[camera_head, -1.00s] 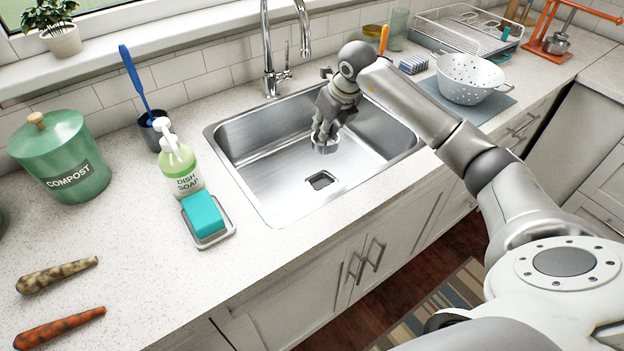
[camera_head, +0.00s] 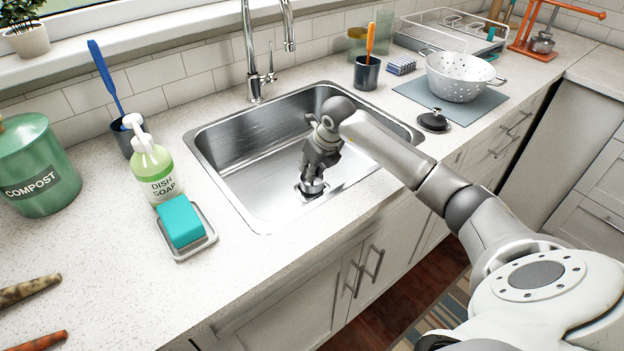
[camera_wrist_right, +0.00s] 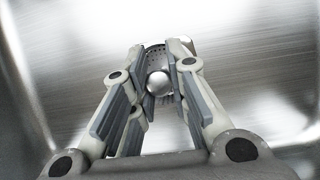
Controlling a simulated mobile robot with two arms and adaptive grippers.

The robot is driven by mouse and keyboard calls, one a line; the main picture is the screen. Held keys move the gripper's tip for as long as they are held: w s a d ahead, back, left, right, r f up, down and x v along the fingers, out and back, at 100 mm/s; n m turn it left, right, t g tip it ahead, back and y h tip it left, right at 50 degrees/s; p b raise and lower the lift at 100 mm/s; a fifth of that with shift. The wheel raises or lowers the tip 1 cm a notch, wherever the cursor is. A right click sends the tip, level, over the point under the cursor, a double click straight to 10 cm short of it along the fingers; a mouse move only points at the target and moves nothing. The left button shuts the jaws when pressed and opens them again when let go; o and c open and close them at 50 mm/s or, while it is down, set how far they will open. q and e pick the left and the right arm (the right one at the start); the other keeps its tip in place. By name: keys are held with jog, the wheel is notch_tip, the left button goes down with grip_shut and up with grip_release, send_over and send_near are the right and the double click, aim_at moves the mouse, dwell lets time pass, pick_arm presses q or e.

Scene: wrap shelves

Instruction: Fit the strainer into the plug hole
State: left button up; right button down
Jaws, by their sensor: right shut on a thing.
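The strainer (camera_head: 313,187) is a small round metal basket held low in the steel sink (camera_head: 240,170). My right gripper (camera_head: 314,176) is shut on it from above. In the right wrist view, the strainer's perforated bowl and shiny round knob (camera_wrist_right: 158,83) sit between the fingers of the right gripper (camera_wrist_right: 160,85). The plug hole (camera_head: 299,194) in the sink floor is mostly hidden under the strainer, with a dark edge showing. I cannot tell whether the strainer is seated in the hole or just above it. My left gripper is out of view.
The faucet (camera_head: 266,50) stands behind the sink. Dish soap (camera_head: 154,165) and a teal sponge (camera_head: 181,221) are left of it. A black-rimmed stopper (camera_head: 433,122) and a white colander (camera_head: 459,77) are to the right. The left part of the sink is empty.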

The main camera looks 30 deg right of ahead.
notch_tip(320, 180, down, 2)
jog(key=shift+f+b, duration=0.2)
jog(key=shift+b, duration=0.3)
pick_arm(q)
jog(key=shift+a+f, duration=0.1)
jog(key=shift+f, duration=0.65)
pick_arm(e)
jog(key=c, duration=1.4)
grip_release()
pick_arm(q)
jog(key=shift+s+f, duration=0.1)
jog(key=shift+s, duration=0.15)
pick_arm(e)
jog(key=shift+r, duration=0.35)
jog(key=v, duration=1.1)
jog(key=shift+s+r, duration=0.15)
jog(key=shift+r, duration=0.1)
